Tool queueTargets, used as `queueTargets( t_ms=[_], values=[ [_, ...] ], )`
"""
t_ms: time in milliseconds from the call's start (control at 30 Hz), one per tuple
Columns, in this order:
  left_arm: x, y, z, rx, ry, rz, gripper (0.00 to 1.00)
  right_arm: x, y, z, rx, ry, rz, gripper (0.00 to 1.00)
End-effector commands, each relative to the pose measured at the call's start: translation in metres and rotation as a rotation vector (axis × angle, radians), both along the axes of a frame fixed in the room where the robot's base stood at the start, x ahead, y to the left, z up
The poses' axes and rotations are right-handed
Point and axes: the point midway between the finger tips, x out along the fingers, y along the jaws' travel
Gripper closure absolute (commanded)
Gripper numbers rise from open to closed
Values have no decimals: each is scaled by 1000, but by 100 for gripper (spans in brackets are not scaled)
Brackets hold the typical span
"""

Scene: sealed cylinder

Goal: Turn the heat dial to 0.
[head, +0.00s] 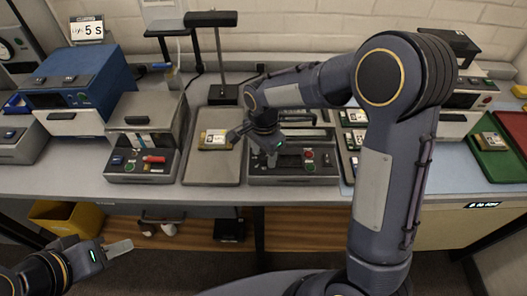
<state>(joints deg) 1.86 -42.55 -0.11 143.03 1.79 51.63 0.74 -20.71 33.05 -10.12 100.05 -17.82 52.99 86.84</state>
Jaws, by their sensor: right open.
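A grey sealing machine (330,180) stands at the middle of the bench, with dark controls and a red button (309,155) on its front panel. The heat dial cannot be told apart for sure among these small controls, and part of the panel is hidden by my right gripper.
A tray (208,168) with a labelled packet (213,139) lies left of the machine. A green tray (490,160) lies at the right. A yellow bin (65,217) stands below.

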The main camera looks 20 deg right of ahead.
Motion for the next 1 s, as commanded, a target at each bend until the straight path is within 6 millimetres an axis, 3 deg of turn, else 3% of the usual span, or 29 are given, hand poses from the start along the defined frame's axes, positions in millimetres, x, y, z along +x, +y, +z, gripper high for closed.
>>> queueTargets(
  t_ms=[233,600,1000],
  values=[
    [0,0,0,0,0,0,64,0,0,-1,0,-1,0,51],
    [0,0,0,0,0,0,64,0,0,-1,1,0,0,96],
    [0,0,-3,0,0,0,64,0,0,-2,2,-1,90,96]
  ],
)
